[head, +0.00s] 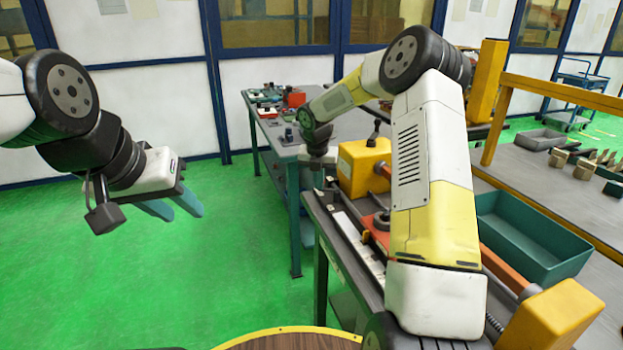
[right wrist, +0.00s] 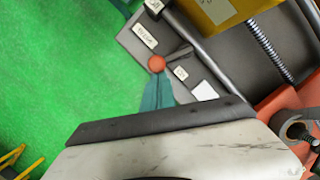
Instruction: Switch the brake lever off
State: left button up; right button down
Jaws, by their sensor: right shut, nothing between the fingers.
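The brake lever's round orange-red knob (right wrist: 156,63) shows in the right wrist view, over a dark grey panel (right wrist: 133,47) with small white labels. I cannot read the labels surely, and the lever's shaft is not clear. My right gripper (right wrist: 158,92) is shut and empty. Its teal fingertips point at the knob and appear right at its edge; I cannot tell whether they touch. In the head view the right gripper is mostly hidden at the machine's far end, and I cannot make out the knob there. My left gripper (head: 172,205) is open and empty over the green floor.
The winding machine has a yellow housing (head: 361,166) beside my right wrist, and a yellow block (head: 552,318) at its near end. A teal bin (head: 529,238) stands right of it. A bench with parts (head: 258,104) stands behind. The green floor at left is clear.

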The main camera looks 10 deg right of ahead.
jog(key=shift+w+m, duration=0.2)
jog(key=shift+m, duration=0.1)
jog(key=w+m, duration=0.2)
jog(key=m, duration=0.2)
jog(key=w+d+m+g+h, duration=0.1)
jog(key=w+m, duration=0.1)
jog(key=m, duration=0.1)
jog(key=w+m+g, duration=0.1)
jog(key=w+m, duration=0.1)
jog(key=m, duration=0.2)
jog(key=shift+d+m+h, duration=0.3)
jog(key=shift+h, duration=0.1)
jog(key=shift+w+d, duration=0.1)
jog(key=shift+w, duration=0.05)
jog(key=shift+w+d, duration=0.1)
jog(key=shift+d, duration=0.05)
jog(key=shift+w+d, duration=0.1)
jog(key=shift+d, duration=0.05)
dwell(0.3)
